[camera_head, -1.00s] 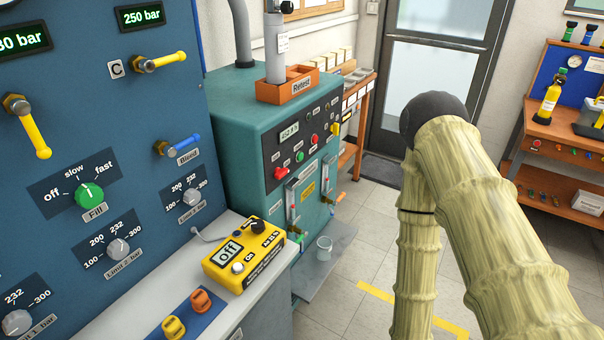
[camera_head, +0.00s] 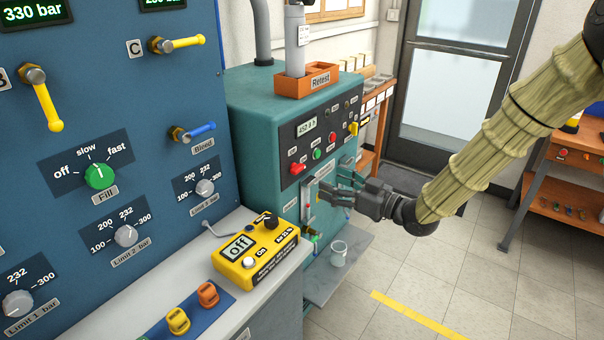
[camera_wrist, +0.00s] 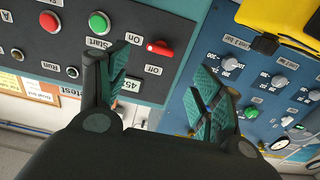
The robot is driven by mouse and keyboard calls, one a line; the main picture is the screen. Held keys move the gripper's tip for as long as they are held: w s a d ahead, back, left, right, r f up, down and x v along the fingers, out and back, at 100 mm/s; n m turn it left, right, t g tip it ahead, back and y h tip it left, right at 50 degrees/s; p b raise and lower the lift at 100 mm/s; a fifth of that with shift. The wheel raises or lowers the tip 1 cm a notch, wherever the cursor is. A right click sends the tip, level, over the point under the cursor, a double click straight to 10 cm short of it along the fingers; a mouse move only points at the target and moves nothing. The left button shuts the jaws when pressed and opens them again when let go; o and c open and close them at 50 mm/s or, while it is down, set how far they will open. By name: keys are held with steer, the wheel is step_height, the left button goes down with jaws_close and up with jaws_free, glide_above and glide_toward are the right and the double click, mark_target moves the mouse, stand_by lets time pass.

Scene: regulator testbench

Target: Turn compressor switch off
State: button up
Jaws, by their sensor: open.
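The compressor is a teal cabinet (camera_head: 262,97) with a dark control panel (camera_head: 340,120). A red rotary switch (camera_head: 297,169) sits at the panel's lower left. In the wrist view the red switch (camera_wrist: 159,47) shows upside down between "On" and "Off" labels; I cannot tell which position it is in. My gripper (camera_head: 326,192) is in front of the cabinet, below and right of the switch in the head view. In the wrist view my gripper (camera_wrist: 160,68) is open and empty, with the switch beyond and between its fingers, apart from them.
A green button (camera_head: 317,154) and a red button (camera_head: 332,138) sit near the switch. A yellow device (camera_head: 255,254) stands on the bench at left. A glass cup (camera_head: 338,254) stands on a low shelf. Floor at right is open.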

mark_target(301, 170)
steer(key=p+x, duration=0.1)
steer(key=x, duration=0.9)
steer(key=shift+w+a, duration=0.15)
steer(key=shift+a, duration=0.1)
steer(key=c, duration=1)
